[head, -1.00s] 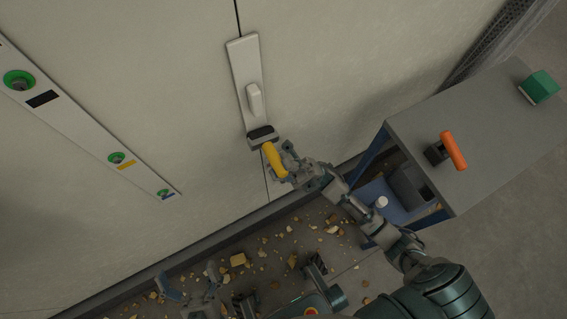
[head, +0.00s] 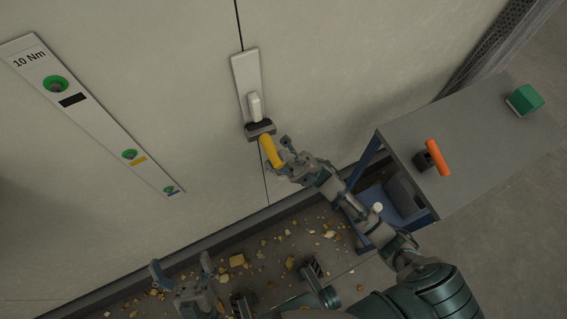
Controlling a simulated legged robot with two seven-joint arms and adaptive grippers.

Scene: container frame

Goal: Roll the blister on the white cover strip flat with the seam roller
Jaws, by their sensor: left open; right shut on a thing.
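The white cover strip (head: 243,72) runs down the pale wall over a dark seam. Its blister (head: 255,105) is a raised white bump near the strip's lower end. The seam roller has a yellow handle (head: 271,151) and a dark roller head (head: 260,130). The head lies across the strip's lower end, right at the blister's lower edge; I cannot tell whether they touch. My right gripper (head: 281,160) is shut on the yellow handle. My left gripper (head: 182,272) is open and empty, low at the left, well away from the strip.
A grey-topped bench (head: 470,140) at the right carries an orange-handled tool (head: 437,157) and a green block (head: 524,99). A white panel with green-ringed sockets (head: 95,115) is on the wall at left. Yellowish crumbs (head: 237,260) litter the floor.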

